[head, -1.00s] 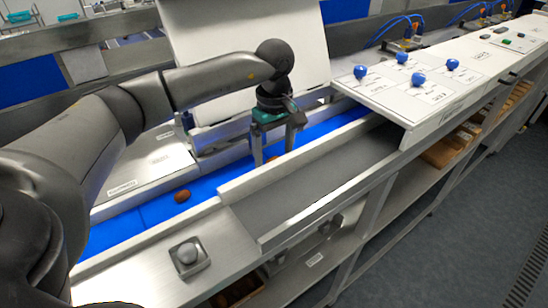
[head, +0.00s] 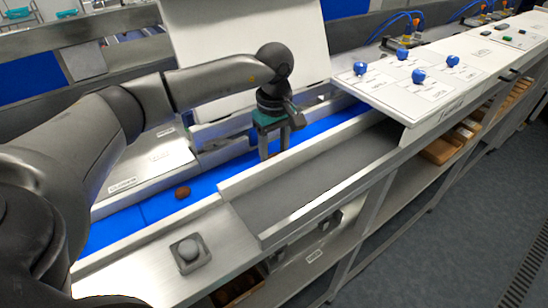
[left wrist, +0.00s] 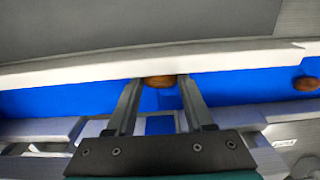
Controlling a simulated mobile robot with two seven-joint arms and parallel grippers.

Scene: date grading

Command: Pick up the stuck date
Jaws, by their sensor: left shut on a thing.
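A brown date (left wrist: 158,81) lies against the pale side rail of the blue belt in the left wrist view, between my left fingertips. My left gripper (head: 274,150) reaches down to the belt just behind the rail in the head view. It is shut on this date, with a finger on either side; its fingers also show in the left wrist view (left wrist: 158,92). The rail and fingers hide most of the date in the head view. A second brown date (head: 182,192) lies free on the belt nearer to me; it also shows in the left wrist view (left wrist: 306,84). My right gripper is out of view.
The blue belt (head: 140,212) runs between the metal housing and the pale rail (head: 300,148). A grey chute (head: 320,172) lies in front of the rail. A white panel with blue knobs (head: 408,80) stands at the right. A grey button box (head: 190,252) is at the front.

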